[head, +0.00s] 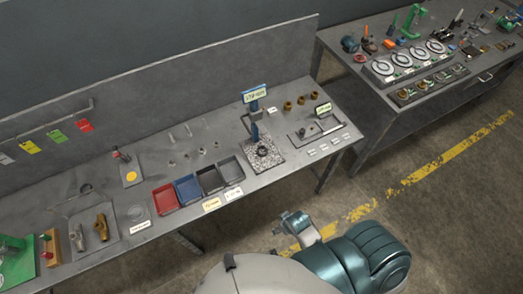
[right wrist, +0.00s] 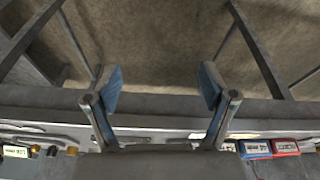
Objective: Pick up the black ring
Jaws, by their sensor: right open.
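A small dark ring-shaped thing (head: 263,151), which looks like the black ring, lies on a speckled square plate (head: 276,160) at the foot of a blue stand (head: 254,131) on the near workbench. It is too small to see clearly. My right gripper (head: 295,222) is over the floor in front of that bench, apart from the ring. In the right wrist view, its two blue-padded fingers (right wrist: 162,88) are spread with nothing between them. The ring cannot be made out in that view. My left gripper is not in view.
Red (head: 165,198), blue (head: 187,188) and dark bins stand left of the plate. A dark tray (head: 317,132) lies to its right, with several brass pieces (head: 301,100) behind. A second bench (head: 400,125) with round gauges stands at the right. Floor before the bench is clear.

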